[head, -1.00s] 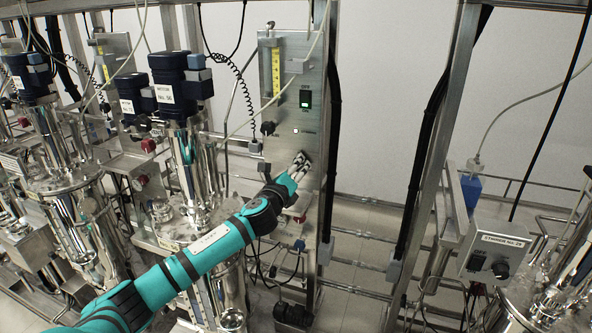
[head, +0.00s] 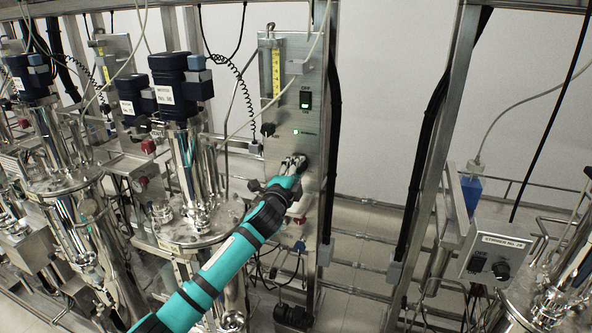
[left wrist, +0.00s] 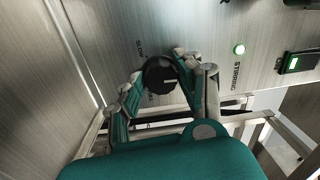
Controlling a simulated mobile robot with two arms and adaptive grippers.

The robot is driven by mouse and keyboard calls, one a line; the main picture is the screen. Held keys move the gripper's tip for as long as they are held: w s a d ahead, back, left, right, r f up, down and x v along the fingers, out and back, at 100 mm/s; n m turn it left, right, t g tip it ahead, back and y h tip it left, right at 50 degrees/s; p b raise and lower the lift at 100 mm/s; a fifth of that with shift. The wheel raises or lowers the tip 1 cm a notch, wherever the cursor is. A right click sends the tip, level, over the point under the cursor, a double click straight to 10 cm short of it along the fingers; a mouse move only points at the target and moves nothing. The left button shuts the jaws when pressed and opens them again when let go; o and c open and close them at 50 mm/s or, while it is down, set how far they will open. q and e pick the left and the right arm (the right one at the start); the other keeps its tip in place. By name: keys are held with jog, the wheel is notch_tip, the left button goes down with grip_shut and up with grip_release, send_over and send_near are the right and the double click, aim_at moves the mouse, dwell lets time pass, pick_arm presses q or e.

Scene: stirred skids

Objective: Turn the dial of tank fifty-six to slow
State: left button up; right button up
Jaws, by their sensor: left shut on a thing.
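The black dial (left wrist: 158,74) is on a steel panel, between the fingers of my left gripper (left wrist: 160,82) in the left wrist view. The gripper is shut on it. A white mark on the dial's face points right in that view. The word SLOW is at its upper left; another label below is mostly hidden by the fingers. In the head view my left gripper (head: 292,163) is at the lower part of the panel (head: 285,65) and covers most of the dial. The steel tank (head: 195,170) with a blue motor stands left of the panel; its number is too small to read surely. My right gripper is out of view.
A stirrer box (head: 495,257) stands at the right.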

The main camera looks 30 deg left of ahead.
pick_arm(q)
jog(key=n, duration=0.3)
jog(key=n+p, duration=0.1)
jog(key=n, duration=0.2)
jog(key=shift+n+g, duration=0.3)
jog(key=shift+n, duration=0.1)
jog(key=n+p, duration=0.2)
jog(key=n, duration=0.3)
jog(key=shift+d+f+n, duration=0.1)
jog(key=shift+n, duration=0.2)
jog(key=n+p, duration=0.2)
jog(key=n, duration=0.1)
jog(key=shift+d, duration=0.1)
jog(key=n+p, duration=0.1)
jog(key=n, duration=0.3)
jog(key=shift+p, duration=0.35)
jog(key=n+p, duration=0.2)
jog(key=n, duration=0.3)
jog(key=shift+g, duration=0.3)
jog(key=shift+d, duration=0.1)
jog(key=o, duration=1.1)
